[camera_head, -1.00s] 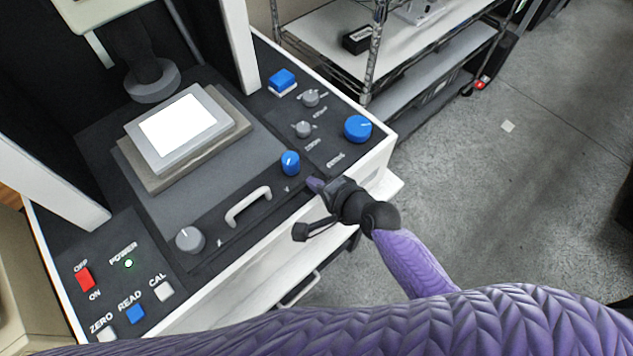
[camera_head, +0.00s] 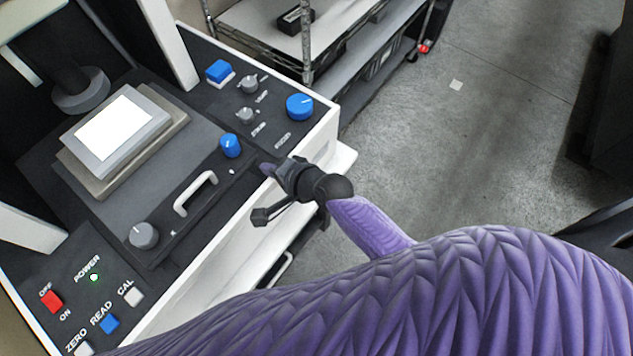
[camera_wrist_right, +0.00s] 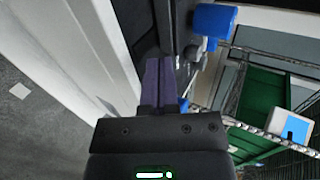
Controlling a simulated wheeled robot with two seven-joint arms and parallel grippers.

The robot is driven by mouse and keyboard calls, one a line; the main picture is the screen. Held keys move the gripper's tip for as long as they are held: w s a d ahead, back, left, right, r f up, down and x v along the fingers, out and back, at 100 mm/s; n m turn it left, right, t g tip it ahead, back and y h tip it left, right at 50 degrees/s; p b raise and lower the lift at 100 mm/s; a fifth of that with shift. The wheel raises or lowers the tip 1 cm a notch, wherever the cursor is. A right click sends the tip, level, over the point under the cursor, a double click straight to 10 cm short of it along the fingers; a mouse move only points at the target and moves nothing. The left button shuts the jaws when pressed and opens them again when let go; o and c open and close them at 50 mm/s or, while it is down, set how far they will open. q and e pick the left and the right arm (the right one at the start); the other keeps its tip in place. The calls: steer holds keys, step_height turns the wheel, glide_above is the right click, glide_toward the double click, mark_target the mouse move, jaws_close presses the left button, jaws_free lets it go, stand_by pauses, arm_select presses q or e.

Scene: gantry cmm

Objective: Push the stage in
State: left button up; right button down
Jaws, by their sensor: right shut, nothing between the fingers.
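The stage (camera_head: 58,165) is a dark grey plate on the machine's bed. It bears a stepped block with a bright white top (camera_head: 113,128), and its front strip has a white handle (camera_head: 195,194), a blue knob (camera_head: 230,145) and a grey knob (camera_head: 143,236). My right gripper (camera_head: 268,169) is at the machine's front edge, to the right of the handle and just below the blue knob. In the right wrist view its purple fingers (camera_wrist_right: 158,86) are together and empty, beside the white edge. I cannot tell whether they touch the machine. My left gripper is not in view.
A button panel with a red switch (camera_head: 51,301) lies at the front left. Knobs, including a large blue one (camera_head: 299,106), sit on the right panel. A white column (camera_head: 165,40) rises behind. A wire shelf (camera_head: 306,45) stands beyond; the floor to the right is mostly clear.

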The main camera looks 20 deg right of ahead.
steer(key=p+v, duration=0.3)
steer(key=v, duration=0.7)
steer(key=s+d+f+n+g+h+b, duration=0.2)
steer(key=s+f+b, duration=0.15)
steer(key=f, duration=0.55)
steer(key=s+d+f+n+g+h+b, duration=0.1)
steer(key=s+d+f+n+b, duration=0.2)
steer(key=f, duration=0.6)
steer(key=s+d+f+n+g+h+b, duration=0.1)
steer(key=s+d+f+g+h+b, duration=0.1)
steer(key=s+f, duration=0.5)
arm_select(q)
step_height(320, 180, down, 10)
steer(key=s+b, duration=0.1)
steer(key=b, duration=0.3)
steer(key=shift+b, duration=0.35)
arm_select(e)
steer(key=s+d+f+n+g+h, duration=0.2)
steer(key=s+f+n, duration=0.6)
steer(key=s+f, duration=0.5)
steer(key=shift+s+d+g, duration=0.6)
steer(key=shift+s+g, duration=0.4)
steer(key=shift+g, duration=0.2)
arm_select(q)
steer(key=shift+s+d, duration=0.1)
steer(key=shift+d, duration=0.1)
